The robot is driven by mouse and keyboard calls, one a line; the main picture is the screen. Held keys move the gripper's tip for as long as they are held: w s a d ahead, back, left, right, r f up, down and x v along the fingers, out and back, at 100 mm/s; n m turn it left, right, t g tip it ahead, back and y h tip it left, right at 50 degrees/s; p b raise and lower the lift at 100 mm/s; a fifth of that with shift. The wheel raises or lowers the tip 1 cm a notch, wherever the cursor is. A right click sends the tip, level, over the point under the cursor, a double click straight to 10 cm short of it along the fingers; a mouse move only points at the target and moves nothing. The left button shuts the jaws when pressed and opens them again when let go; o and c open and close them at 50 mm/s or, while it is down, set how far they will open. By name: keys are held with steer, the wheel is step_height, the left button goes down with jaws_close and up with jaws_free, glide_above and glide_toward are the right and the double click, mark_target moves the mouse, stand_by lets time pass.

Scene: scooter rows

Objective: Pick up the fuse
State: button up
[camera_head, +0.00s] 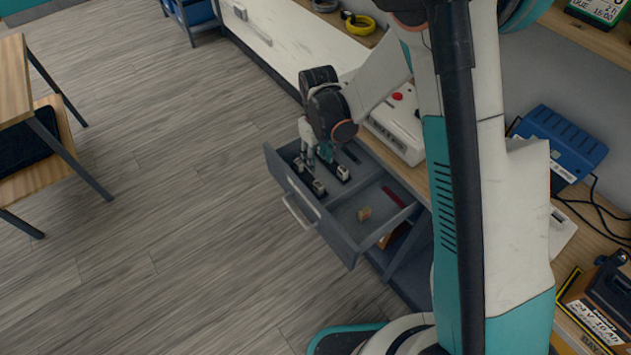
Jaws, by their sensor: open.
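An open grey drawer (340,243) sticks out from under the workbench. In its left part lie several small cream pieces on dark strips, among them one at the front (319,187) and one at the right (343,172). A small tan block (364,213) lies alone in the right compartment. I cannot tell for certain which of these is the fuse. My gripper (316,160) points down into the left part of the drawer, open, close above or among the cream pieces. The arm and fingers hide some of the drawer's back left, and contact cannot be made out.
A dark red strip (393,197) lies by the drawer's right wall. A white box with a red button (398,118) stands on the wooden bench just behind. A blue charger (560,140) and a battery (600,305) are at the right. The floor left of the drawer (170,220) is clear.

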mark_target(317, 183)
step_height(317, 183, down, 9)
steer(key=b, duration=0.3)
steer(key=shift+r, duration=0.2)
step_height(317, 183, down, 5)
steer(key=b, duration=0.3)
steer(key=shift+w+f, duration=0.1)
steer(key=shift+w, duration=0.05)
jaws_close()
